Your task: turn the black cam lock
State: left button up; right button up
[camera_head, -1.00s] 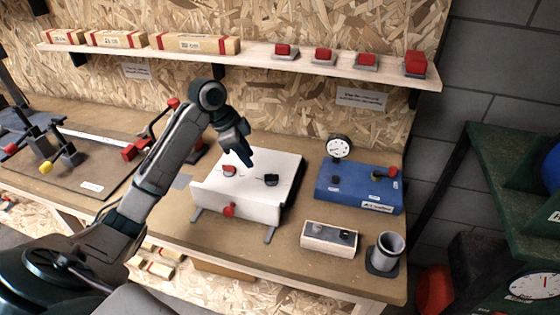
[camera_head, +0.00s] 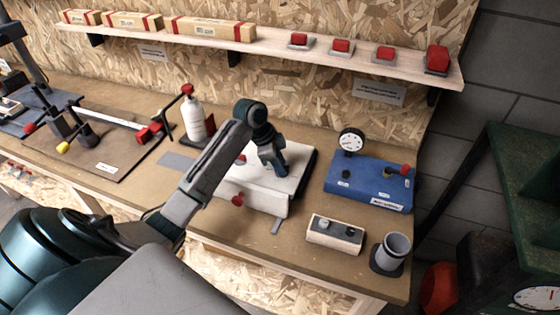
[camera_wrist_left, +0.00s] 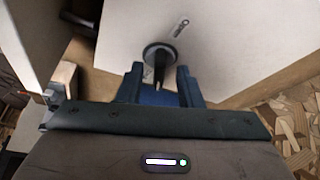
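The black cam lock (camera_wrist_left: 158,55) is a round black disc with a raised bar, set on the white panel (camera_wrist_left: 120,30) in the left wrist view. My left gripper (camera_wrist_left: 159,84) is open. Its two fingertips stand either side of the bar's near end, with a gap visible on each side. In the head view, my left gripper (camera_head: 281,172) reaches down over the white box (camera_head: 262,200) and hides the black lock. A red knob (camera_head: 241,159) shows on the box top, partly behind my arm. My right gripper is not in view.
Another red knob (camera_head: 238,199) is on the box front. A blue box (camera_head: 369,185) with a gauge (camera_head: 351,141) stands to the right. A small wooden block (camera_head: 335,234) and grey cup (camera_head: 392,250) are near the front edge. A bottle (camera_head: 194,120) stands behind my arm.

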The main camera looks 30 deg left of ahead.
pick_arm(q)
jog(key=shift+f, duration=0.1)
jog(key=shift+c, duration=0.8)
grip_shut()
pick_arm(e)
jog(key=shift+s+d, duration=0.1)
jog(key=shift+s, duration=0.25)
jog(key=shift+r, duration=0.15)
